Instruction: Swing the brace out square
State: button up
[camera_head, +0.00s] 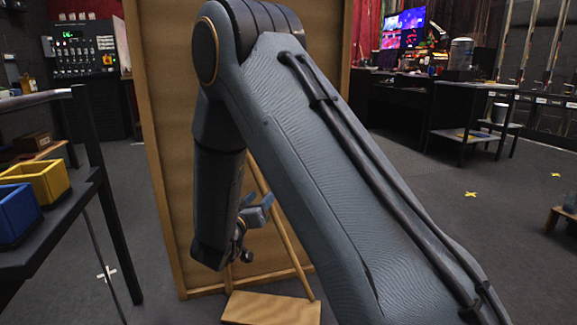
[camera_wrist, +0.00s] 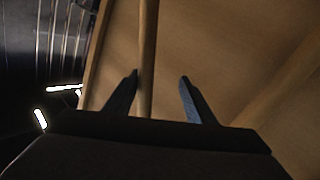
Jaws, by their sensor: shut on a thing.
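The tall wooden flat (camera_head: 165,200) stands upright behind my arm. Its wooden brace (camera_head: 288,245) shows as a slanting bar at the flat's lower part, running down to the right. A flat wooden board (camera_head: 270,309) lies low at its foot. My gripper (camera_head: 250,225) is beside the brace, partly hidden by my arm. In the wrist view, a wooden bar of the brace (camera_wrist: 148,55) stands between the two fingers of my gripper (camera_wrist: 159,77), nearer the left one. My gripper is shut on it. My arm hides much of the flat and the brace's upper part.
A dark rack with a yellow bin (camera_head: 40,181) and a blue bin (camera_head: 17,212) stands at the left. A dark desk (camera_head: 400,105) and a small shelf table (camera_head: 475,110) stand at the back right. The floor (camera_head: 420,205) at right is mostly clear, with yellow marks.

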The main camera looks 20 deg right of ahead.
jog(key=s+a+r+n+g+y+p, duration=0.4)
jog(key=s+r+y+p, duration=0.75)
jog(key=p, duration=0.65)
jog(key=s+d+r+g+p, duration=0.1)
jog(key=s+r+g+p, duration=0.2)
jog(key=s, duration=0.6)
jog(key=s+d+r+g+p, duration=0.1)
jog(key=s+r+g+p, duration=0.2)
jog(key=s, duration=0.6)
jog(key=shift+d+r+m+p, duration=0.35)
jog(key=shift+r+p, duration=0.95)
jog(key=shift+p, duration=0.35)
jog(key=shift+w, duration=0.1)
jog(key=shift+c, duration=0.2)
